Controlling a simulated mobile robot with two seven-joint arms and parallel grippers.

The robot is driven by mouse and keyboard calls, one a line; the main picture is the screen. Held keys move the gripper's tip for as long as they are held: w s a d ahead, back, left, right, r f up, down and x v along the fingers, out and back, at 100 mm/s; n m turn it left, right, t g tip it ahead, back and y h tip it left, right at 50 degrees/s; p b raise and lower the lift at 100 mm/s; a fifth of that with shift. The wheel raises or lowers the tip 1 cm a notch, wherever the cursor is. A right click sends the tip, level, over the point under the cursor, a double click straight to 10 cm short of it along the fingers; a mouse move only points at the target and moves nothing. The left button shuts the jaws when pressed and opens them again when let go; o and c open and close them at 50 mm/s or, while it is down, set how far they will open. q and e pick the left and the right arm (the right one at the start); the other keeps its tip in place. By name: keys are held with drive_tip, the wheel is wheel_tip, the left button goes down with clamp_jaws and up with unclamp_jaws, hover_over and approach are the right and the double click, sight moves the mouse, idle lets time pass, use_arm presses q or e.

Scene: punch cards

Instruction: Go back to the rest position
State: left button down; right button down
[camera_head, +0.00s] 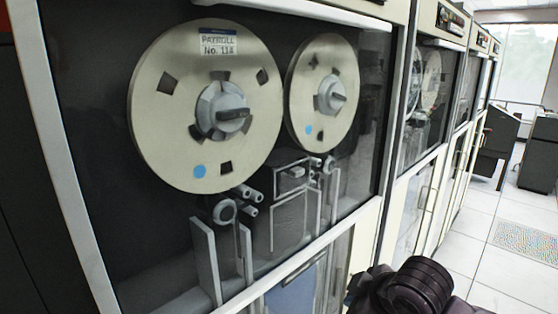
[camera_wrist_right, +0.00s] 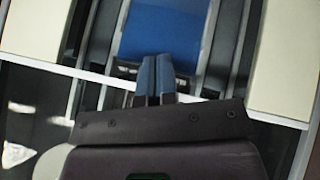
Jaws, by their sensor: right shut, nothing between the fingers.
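My right gripper (camera_wrist_right: 155,75) shows in the right wrist view with its two blue-grey fingers together and nothing between them. The fingertips are in front of the lower part of a tape cabinet, over the bottom edge of a blue panel (camera_wrist_right: 165,28). I cannot tell whether they touch it. In the head view my dark right wrist is at the bottom right, in front of the cabinet's lower corner. The blue panel also shows low in the head view (camera_head: 292,292). My left gripper is not in view.
The tape cabinet holds a large reel (camera_head: 165,120) labelled "PAYROLL No. 114" and a smaller reel (camera_head: 345,80). More cabinets (camera_head: 462,110) run back to the right. White floor (camera_head: 505,270) is clear at the right. Dark furniture (camera_head: 541,150) stands far back near a window.

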drive_tip(key=s+d+f+m+g+h, duration=0.1)
drive_tip(key=s+d+f+m+h, duration=0.1)
drive_tip(key=s+d+f+m, duration=0.45)
drive_tip(key=s+d+f+m+g+h, duration=0.1)
drive_tip(key=s+d+f, duration=0.25)
drive_tip(key=s, duration=0.65)
drive_tip(key=s+d+f+m+g+h, duration=0.1)
drive_tip(key=s+d+f+m+h, duration=0.1)
drive_tip(key=s+d+f+m, duration=0.35)
drive_tip(key=w+a+f+n+t, duration=0.1)
drive_tip(key=w+f+t, duration=0.1)
drive_tip(key=f+t, duration=0.2)
drive_tip(key=w+a+f+n+t+y, duration=0.1)
drive_tip(key=w+f+t, duration=0.2)
drive_tip(key=f, duration=0.4)
drive_tip(key=shift+f+t, duration=0.2)
drive_tip(key=shift+t, duration=0.2)
